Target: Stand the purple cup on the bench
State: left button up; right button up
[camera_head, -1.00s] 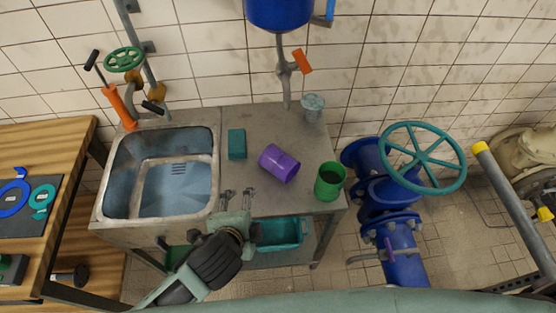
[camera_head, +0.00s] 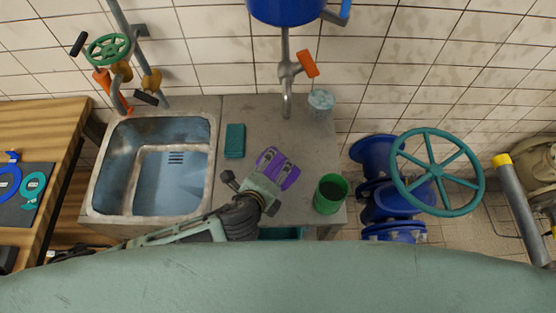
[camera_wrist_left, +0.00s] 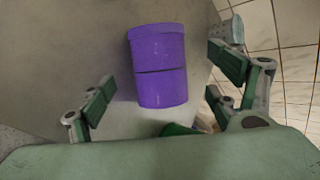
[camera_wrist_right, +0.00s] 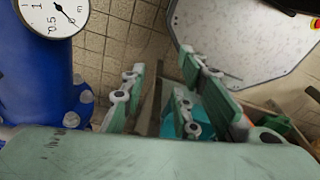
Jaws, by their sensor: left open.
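The purple cup (camera_head: 291,178) lies on its side on the grey metal bench (camera_head: 210,238), right of the sink. In the left wrist view the cup (camera_wrist_left: 162,87) shows whole, its wider rim toward the top of the picture. My left gripper (camera_head: 277,167) is open above the cup, its fingers covering part of it in the head view. In the left wrist view the left gripper (camera_wrist_left: 160,66) has one finger on each side of the cup, with gaps to both. My right gripper (camera_wrist_right: 158,72) shows only in its own wrist view, open and empty, away from the cup.
A green cup (camera_head: 330,195) stands upright close to the right of the purple cup. A teal block (camera_head: 235,140) lies left of it, beside the sink (camera_head: 160,165). An orange-handled tap (camera_head: 288,75) hangs behind. Bare bench lies between the block and tap.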

aim_at(271, 170)
pick_arm(q)
jog(key=shift+p+x, duration=0.55)
jog(key=shift+x, duration=0.3)
jog(key=x, duration=0.3)
jog(key=shift+w+f+p, duration=0.25)
jog(key=shift+w+p, duration=0.05)
jog(key=shift+p, duration=0.05)
jog(key=c, duration=1.4)
pick_arm(e)
jog(key=shift+s+a+r, duration=0.2)
jog(key=shift+s+r, duration=0.2)
jog(key=shift+r, duration=0.05)
jog(key=shift+s+a+r, duration=0.2)
jog(key=shift+s+r, duration=0.2)
jog(key=shift+r, duration=0.05)
